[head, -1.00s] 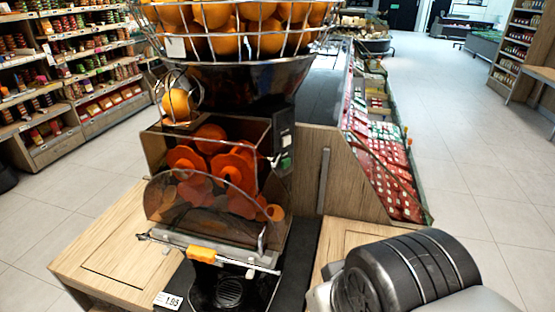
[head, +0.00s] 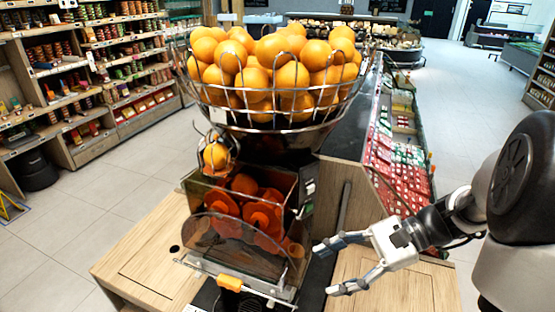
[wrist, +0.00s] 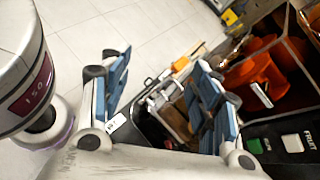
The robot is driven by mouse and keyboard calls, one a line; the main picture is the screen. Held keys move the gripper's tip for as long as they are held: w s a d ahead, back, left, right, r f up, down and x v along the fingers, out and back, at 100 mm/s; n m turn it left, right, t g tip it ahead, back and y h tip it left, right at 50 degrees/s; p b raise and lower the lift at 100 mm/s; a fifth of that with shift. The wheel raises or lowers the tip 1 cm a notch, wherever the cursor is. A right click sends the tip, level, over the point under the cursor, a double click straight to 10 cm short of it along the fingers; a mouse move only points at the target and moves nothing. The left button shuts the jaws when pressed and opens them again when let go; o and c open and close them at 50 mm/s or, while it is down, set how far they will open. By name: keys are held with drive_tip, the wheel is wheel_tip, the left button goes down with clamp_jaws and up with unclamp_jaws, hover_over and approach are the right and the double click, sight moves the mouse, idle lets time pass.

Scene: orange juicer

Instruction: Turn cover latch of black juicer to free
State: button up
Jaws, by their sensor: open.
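The black juicer (head: 300,135) stands on a wooden counter, its smoky clear front cover (head: 222,243) hanging over orange-red press drums (head: 262,218). A metal bar with an orange piece (head: 229,282) runs below the cover. I cannot single out the cover latch for sure. My gripper (head: 325,269) is open and empty, right of the juicer's lower front, its fingers pointing left toward it and apart from it. In the wrist view, the two blue-grey fingers (wrist: 160,85) are spread, with the juicer's front partly hidden behind the right finger. The drums (wrist: 258,75) show at right.
A wire basket of oranges (head: 275,85) tops the juicer. Green and white buttons (wrist: 292,143) are on its side panel. The wooden counter (head: 150,255) is clear left of the juicer. A display of red packets (head: 395,170) stands behind my arm.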

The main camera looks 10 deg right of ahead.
drive_tip(key=w+d+r+m+t+y+p, duration=0.2)
drive_tip(key=w+d+m+t+y+p, duration=0.15)
drive_tip(key=d, duration=0.25)
drive_tip(key=m+t+p, duration=0.1)
drive_tip(key=m+t, duration=0.4)
approach(296, 211)
drive_tip(key=p+x, duration=0.1)
drive_tip(key=x, duration=0.6)
drive_tip(key=shift+w+p, duration=0.35)
drive_tip(key=shift+a+f+g, duration=0.15)
drive_tip(key=shift+g, duration=0.1)
drive_tip(key=shift+c, duration=0.4)
drive_tip(key=c, duration=1)
